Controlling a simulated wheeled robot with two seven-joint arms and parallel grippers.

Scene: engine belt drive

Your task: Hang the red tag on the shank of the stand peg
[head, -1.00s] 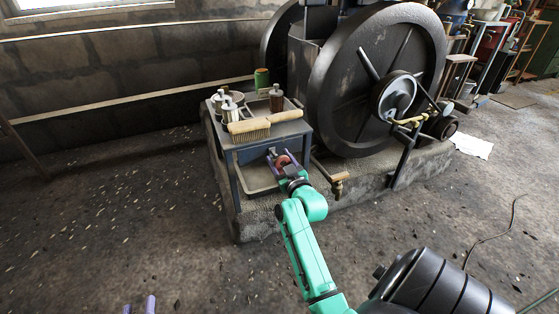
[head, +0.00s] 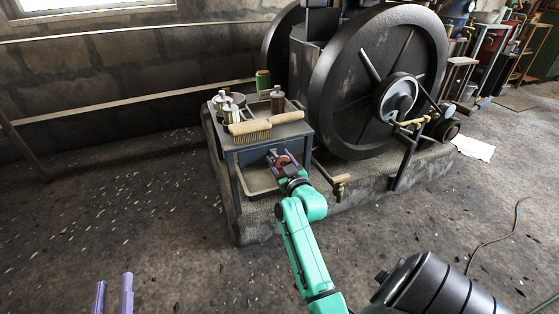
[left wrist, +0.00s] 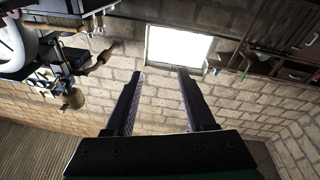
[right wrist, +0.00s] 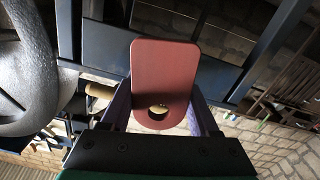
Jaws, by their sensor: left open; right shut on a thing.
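My right gripper (head: 283,163) is shut on the red tag (right wrist: 165,65), a flat plate with rounded corners and a hole near the gripper end. A brass-coloured round shape shows in the hole. In the head view the red tag (head: 283,160) is a small patch between the fingers, at the front of the grey metal stand (head: 266,137), below its top. I cannot make out the stand peg or its shank. My left gripper (head: 113,293) is open and empty at the bottom left, well away from the stand. Its spread fingers show in the left wrist view (left wrist: 160,76).
The stand carries a wooden brush (head: 264,124), metal cans (head: 231,106), a brown bottle (head: 277,100) and a green can (head: 263,80). A lower tray (head: 257,183) sits below. The large flywheel (head: 340,100) and brass tap (head: 341,179) are to the right. Floor at left is clear.

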